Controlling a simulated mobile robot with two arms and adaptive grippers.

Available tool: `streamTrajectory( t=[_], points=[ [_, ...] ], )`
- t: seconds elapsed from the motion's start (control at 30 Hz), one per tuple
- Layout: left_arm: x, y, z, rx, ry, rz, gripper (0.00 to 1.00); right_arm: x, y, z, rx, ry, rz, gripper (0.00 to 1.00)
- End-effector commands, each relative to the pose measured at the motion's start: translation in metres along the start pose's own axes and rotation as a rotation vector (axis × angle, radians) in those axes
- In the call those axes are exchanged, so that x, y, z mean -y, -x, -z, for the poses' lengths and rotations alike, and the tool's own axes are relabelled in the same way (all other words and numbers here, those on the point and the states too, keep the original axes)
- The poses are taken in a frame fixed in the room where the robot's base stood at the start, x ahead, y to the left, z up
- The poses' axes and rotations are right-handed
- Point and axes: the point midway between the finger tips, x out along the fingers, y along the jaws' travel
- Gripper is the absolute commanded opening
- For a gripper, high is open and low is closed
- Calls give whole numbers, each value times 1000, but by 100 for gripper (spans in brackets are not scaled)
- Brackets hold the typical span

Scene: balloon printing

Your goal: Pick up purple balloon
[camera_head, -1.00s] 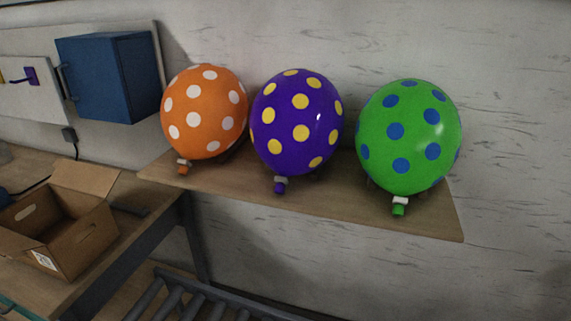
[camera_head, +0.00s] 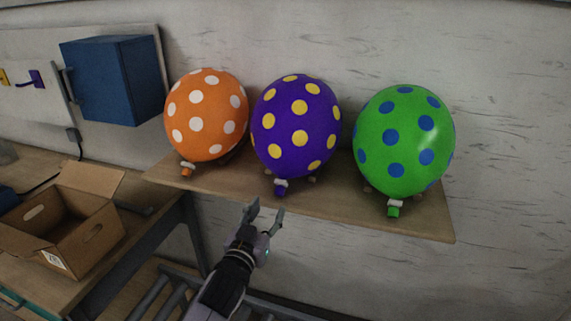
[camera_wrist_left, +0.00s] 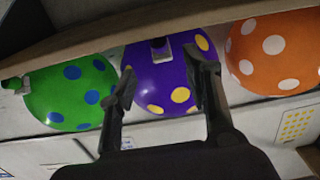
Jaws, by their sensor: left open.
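The purple balloon (camera_head: 296,128) with yellow dots sits in the middle of a wooden shelf (camera_head: 330,205), its white clip and knotted neck (camera_head: 281,186) at the front edge. In the left wrist view the purple balloon (camera_wrist_left: 166,75) appears upside down, between and beyond the fingers. My left gripper (camera_head: 265,210) is open and empty, in front of and below the shelf edge, just under the balloon's neck. In the wrist view its fingers (camera_wrist_left: 160,78) frame the balloon, apparently without holding it. My right gripper is not in view.
An orange balloon (camera_head: 206,115) with white dots stands to the left and a green one (camera_head: 404,140) with blue dots to the right. A blue wall box (camera_head: 112,80) hangs at upper left. An open cardboard box (camera_head: 70,228) sits on the lower left table.

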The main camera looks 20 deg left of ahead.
Motion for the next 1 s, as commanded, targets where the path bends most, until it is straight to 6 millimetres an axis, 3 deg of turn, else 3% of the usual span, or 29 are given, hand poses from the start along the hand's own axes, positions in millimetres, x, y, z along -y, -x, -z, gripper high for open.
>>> streamTrajectory(
  t=[0.2, 0.47, 0.8, 1.0],
  points=[
    [0, -31, 1, 1, -1, 1, 45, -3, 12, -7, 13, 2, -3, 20],
    [0, -44, 1, 2, -1, 1, 45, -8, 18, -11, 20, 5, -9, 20],
    [0, -83, 0, 2, 0, 1, 45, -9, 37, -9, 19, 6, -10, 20],
    [0, -90, -2, 2, -2, 0, 45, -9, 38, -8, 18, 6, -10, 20]
  ],
)
